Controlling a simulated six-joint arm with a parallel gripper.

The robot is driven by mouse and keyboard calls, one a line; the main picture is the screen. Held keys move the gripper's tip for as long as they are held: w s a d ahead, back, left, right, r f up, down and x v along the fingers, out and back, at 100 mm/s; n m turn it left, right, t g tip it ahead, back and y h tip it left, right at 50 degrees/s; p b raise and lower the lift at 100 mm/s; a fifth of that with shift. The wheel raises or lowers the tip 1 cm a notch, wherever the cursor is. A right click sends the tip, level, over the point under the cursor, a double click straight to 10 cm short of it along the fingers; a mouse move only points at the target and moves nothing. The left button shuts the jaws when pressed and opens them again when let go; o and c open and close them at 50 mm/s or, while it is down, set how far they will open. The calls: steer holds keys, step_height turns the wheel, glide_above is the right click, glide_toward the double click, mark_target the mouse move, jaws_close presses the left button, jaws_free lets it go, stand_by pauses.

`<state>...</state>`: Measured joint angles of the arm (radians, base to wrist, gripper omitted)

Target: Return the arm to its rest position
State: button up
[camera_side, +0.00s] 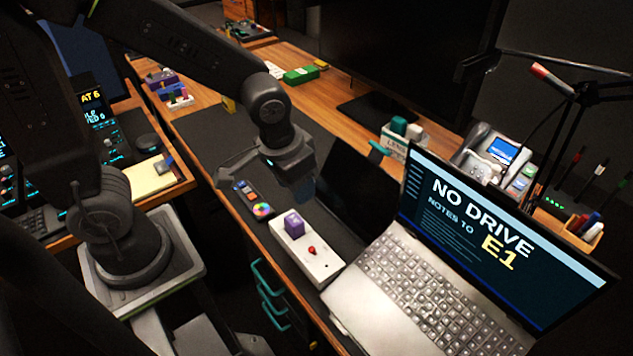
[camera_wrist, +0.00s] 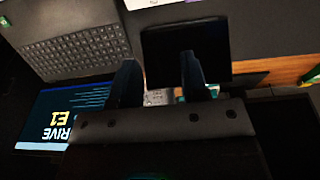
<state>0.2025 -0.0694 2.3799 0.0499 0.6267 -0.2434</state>
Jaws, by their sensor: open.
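My gripper (camera_side: 303,190) is at the end of my bent arm, above the desk just behind the white panel (camera_side: 322,262). In the wrist view its two dark fingers (camera_wrist: 160,75) stand apart with nothing held between them. The white panel carries a purple block (camera_side: 294,225) and a small red-tipped stick (camera_side: 311,250). The gripper appears clear of the panel and block. A white edge (camera_wrist: 150,3) shows at the top of the wrist view; I cannot tell if it is the panel.
An open laptop (camera_side: 430,285) stands right of the panel; its keyboard also shows in the wrist view (camera_wrist: 75,50). A dark screen (camera_side: 362,190) stands behind the panel. A dark device with a colour wheel (camera_side: 262,210) lies left of it. A lamp arm (camera_side: 560,120) rises at right.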

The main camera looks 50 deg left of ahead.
steer(key=s+a+r+t, duration=0.3)
steer(key=s+a+r, duration=0.2)
steer(key=r, duration=0.6)
steer(key=s, duration=0.2)
steer(key=shift+s+a+r, duration=0.15)
steer(key=shift+s+r, duration=0.15)
steer(key=shift+s, duration=0.05)
